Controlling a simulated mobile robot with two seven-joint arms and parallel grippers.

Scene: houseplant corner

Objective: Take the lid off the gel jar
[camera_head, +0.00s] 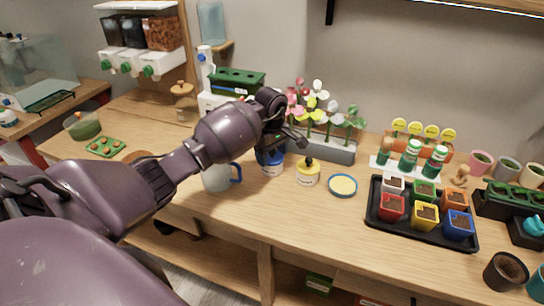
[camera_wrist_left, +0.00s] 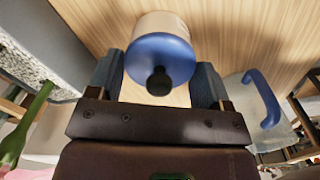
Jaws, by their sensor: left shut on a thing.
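A jar (camera_head: 272,169) with a blue lid (camera_head: 264,156) stands on the table in the head view, partly hidden by my left gripper (camera_head: 277,143). In the left wrist view the round blue lid (camera_wrist_left: 160,55) has a black knob, with the pale jar body (camera_wrist_left: 162,22) below it. My left gripper (camera_wrist_left: 160,72) has a finger on each side of the lid and is shut on it. The lid appears to sit on the jar; any gap is too small to tell. My right gripper is not in view.
A yellow-lidded jar (camera_head: 307,174) and a yellow round dish with a blue rim (camera_head: 342,186) stand to the right. A mug with a blue handle (camera_head: 217,178) is close on the left. A flower planter (camera_head: 328,148) stands behind. The front table strip is clear.

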